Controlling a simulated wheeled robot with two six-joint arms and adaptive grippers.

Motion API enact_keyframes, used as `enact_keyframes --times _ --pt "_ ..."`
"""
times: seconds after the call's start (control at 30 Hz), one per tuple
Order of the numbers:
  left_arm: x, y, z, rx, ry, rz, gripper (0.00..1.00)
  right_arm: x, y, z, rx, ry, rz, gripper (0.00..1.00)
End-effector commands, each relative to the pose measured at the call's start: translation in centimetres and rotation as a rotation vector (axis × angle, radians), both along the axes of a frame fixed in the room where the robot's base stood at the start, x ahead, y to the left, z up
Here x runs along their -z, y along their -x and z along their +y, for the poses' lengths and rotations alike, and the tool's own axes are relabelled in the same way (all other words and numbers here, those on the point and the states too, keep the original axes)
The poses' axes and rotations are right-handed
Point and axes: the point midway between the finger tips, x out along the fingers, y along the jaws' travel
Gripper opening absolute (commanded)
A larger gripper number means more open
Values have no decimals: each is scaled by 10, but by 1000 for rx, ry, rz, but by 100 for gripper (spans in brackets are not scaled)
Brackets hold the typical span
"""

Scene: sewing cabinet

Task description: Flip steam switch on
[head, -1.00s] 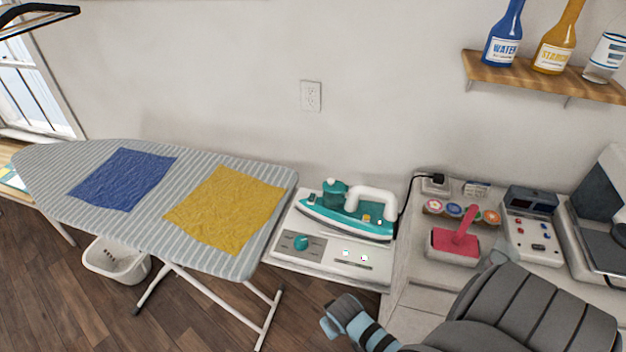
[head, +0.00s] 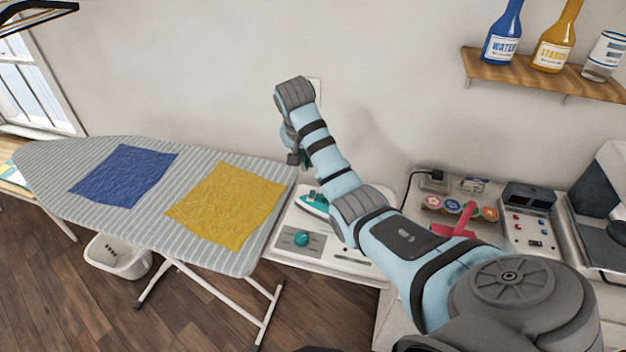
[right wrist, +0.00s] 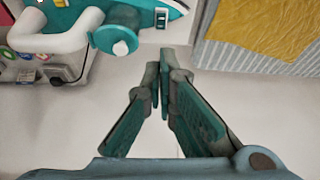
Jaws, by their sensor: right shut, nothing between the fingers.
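The teal iron (head: 314,203) rests on its white station (head: 283,252), mostly hidden behind my right arm. The station's teal dial (head: 302,239) shows on its front left. In the right wrist view the iron (right wrist: 90,20) is at the upper left, with a white handle and a round teal cap. A small dark switch-like part (right wrist: 161,19) sits near it; I cannot tell its position or whether it is the steam switch. My right gripper (head: 293,159) is shut and empty, near the wall behind the iron. Its fingertips (right wrist: 160,75) touch nothing visible. My left gripper is out of view.
The ironing board (head: 60,165) with a blue cloth (head: 125,178) and a yellow cloth (head: 225,205) stands at the left. Pink and electronic items, including a control box (head: 530,235), fill the right counter. A bottle shelf (head: 545,82) hangs above.

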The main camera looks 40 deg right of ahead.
Motion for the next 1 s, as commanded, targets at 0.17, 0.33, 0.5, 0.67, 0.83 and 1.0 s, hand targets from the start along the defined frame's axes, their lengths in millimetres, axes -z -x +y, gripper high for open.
enact_keyframes --times 0.17,0.33,0.5,0.67,0.83,1.0 --pt "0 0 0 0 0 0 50 -19 -6 -6 54 -18 -7 0" --pt "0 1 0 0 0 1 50 -19 -6 -6 52 -17 -8 0" --pt "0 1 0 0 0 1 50 -12 -7 -8 51 -17 -7 0" --pt "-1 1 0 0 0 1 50 12 -11 -14 50 -16 -6 0" --pt "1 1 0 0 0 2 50 48 -19 -25 50 -17 -5 0" --pt "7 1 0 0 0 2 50 83 -25 -34 50 -17 -6 0"
